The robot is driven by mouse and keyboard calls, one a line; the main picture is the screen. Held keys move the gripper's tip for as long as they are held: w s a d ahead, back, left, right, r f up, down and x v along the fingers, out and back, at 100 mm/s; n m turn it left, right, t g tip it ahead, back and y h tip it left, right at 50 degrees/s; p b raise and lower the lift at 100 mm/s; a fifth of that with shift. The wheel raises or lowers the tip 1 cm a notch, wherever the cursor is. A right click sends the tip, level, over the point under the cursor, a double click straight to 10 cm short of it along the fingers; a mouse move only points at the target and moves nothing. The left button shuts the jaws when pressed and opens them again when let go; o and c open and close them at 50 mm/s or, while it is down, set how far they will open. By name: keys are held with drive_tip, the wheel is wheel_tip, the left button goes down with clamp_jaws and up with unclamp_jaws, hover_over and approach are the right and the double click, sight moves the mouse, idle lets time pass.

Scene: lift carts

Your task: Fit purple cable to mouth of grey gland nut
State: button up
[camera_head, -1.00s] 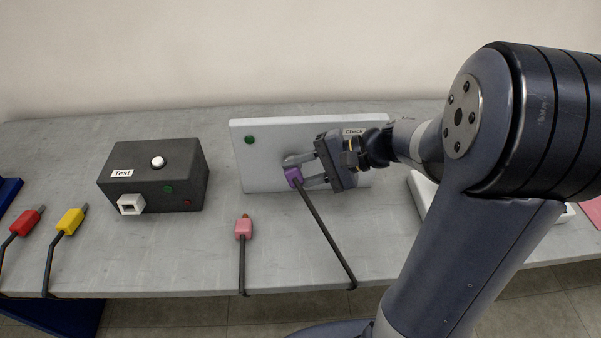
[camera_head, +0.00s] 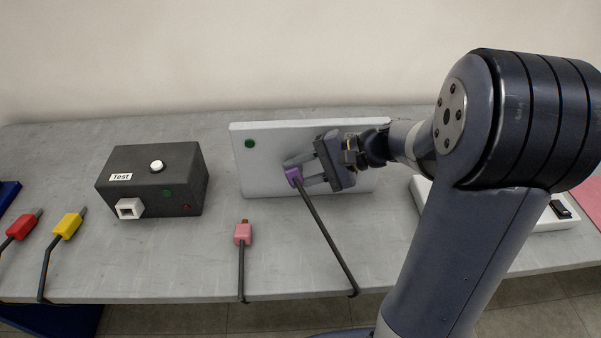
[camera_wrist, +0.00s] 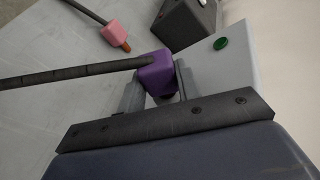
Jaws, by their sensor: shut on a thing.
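The purple cable (camera_head: 294,177) has a purple block end and a dark lead that runs down over the table's front edge. My gripper (camera_head: 300,172) is shut on the purple block, in front of the light grey panel (camera_head: 262,180). In the wrist view the purple block (camera_wrist: 157,73) sits between the two grey fingers, and the dark lead goes off to the left. The grey gland nut cannot be made out; the block and fingers cover that part of the panel. Whether the cable tip touches the nut cannot be told.
A black Test box (camera_head: 152,180) with a white socket stands left of the panel. Pink (camera_head: 243,233), yellow (camera_head: 68,225) and red (camera_head: 21,227) cables lie along the front. A white tray (camera_head: 548,222) with a black item is at the right.

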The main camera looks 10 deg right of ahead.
drive_tip(key=shift+w+f, duration=0.35)
drive_tip(key=shift+w, duration=0.15)
drive_tip(key=o, duration=1.1)
drive_tip(key=shift+c, duration=0.2)
drive_tip(key=b+v, duration=0.1)
drive_tip(key=v, duration=0.9)
drive_tip(key=shift+d+r+b, duration=0.15)
drive_tip(key=shift+d+b, duration=0.15)
drive_tip(key=shift+d, duration=0.1)
